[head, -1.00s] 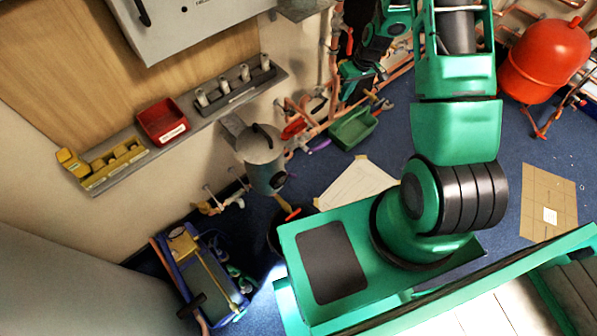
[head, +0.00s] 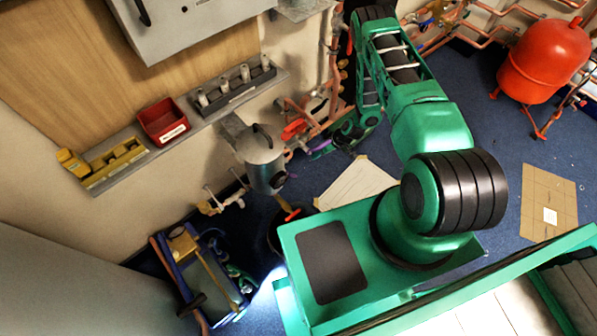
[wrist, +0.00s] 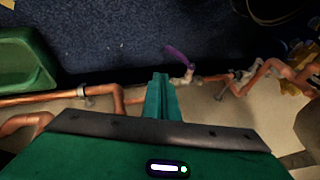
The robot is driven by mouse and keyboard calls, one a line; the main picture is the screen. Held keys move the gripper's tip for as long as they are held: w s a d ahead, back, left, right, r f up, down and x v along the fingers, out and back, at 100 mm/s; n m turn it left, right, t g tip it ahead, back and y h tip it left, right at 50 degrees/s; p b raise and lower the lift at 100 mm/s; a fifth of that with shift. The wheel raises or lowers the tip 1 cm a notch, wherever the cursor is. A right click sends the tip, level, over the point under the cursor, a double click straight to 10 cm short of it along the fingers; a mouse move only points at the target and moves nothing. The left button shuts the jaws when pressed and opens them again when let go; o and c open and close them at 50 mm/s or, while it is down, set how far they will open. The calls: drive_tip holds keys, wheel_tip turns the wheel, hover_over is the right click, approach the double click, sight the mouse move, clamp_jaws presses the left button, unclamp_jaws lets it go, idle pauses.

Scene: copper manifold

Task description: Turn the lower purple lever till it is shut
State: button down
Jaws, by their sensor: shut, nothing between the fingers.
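A purple lever (wrist: 178,57) shows in the wrist view on a small valve on the copper pipe. It points away from the wall, up and to the left in the picture. In the head view a purple lever (head: 320,146) shows low on the manifold, beside my arm's end. My gripper (wrist: 160,78) is shut and empty. Its fingertips appear just left of and below the lever in the wrist view; I cannot tell if they touch. My gripper's fingers cannot be made out in the head view.
Copper pipes (wrist: 40,97) run along the wall beside my gripper. A green bin (wrist: 22,60) lies at the left of the wrist view. A red lever (head: 293,130) and a grey canister (head: 262,158) are near the manifold. The blue floor (wrist: 110,35) is open in front.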

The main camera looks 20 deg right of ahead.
drive_tip(key=f, duration=0.1)
approach(295, 177)
drive_tip(key=w+d+f, duration=0.1)
drive_tip(key=w+f, duration=0.1)
drive_tip(key=w, duration=0.1)
drive_tip(key=a+f, duration=0.2)
drive_tip(key=a, duration=0.1)
drive_tip(key=shift+a+f, duration=0.1)
drive_tip(key=shift+f, duration=0.3)
idle(0.7)
drive_tip(key=shift+s+a+f+y, duration=0.1)
drive_tip(key=shift+a+f+y, duration=0.2)
drive_tip(key=shift+f, duration=0.25)
drive_tip(key=shift+s+a+f+y, duration=0.15)
drive_tip(key=shift+a+f+y, duration=0.15)
drive_tip(key=shift+f, duration=0.2)
drive_tip(key=shift+s+f, duration=0.1)
drive_tip(key=shift+f, duration=0.05)
idle(0.3)
